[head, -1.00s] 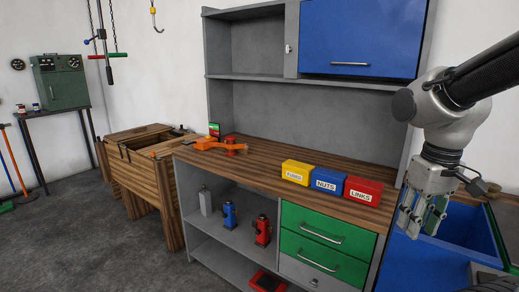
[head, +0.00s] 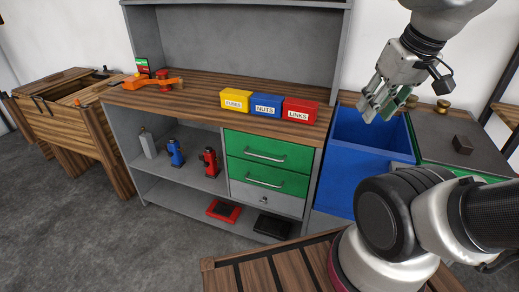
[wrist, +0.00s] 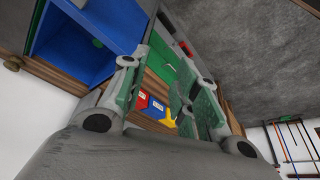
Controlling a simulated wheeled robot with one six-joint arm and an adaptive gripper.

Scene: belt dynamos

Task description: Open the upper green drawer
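The upper green drawer (head: 267,148) is the top front in the workbench's drawer stack, under the wooden top, with a silver bar handle (head: 265,157). It looks shut. A second green drawer (head: 268,178) with a like handle sits right below it. My gripper (head: 374,108) is up to the right of the drawers, above the blue open bin, apart from the handle. In the wrist view its two fingers (wrist: 158,100) stand apart with nothing between them, and green drawer fronts (wrist: 161,55) show beyond them.
A grey drawer (head: 266,200) lies under the green ones. Yellow (head: 236,99), blue and red labelled boxes stand on the wooden benchtop (head: 205,93). The blue bin (head: 345,165) stands right of the bench. A slatted wooden surface (head: 265,267) lies in front, near my arm.

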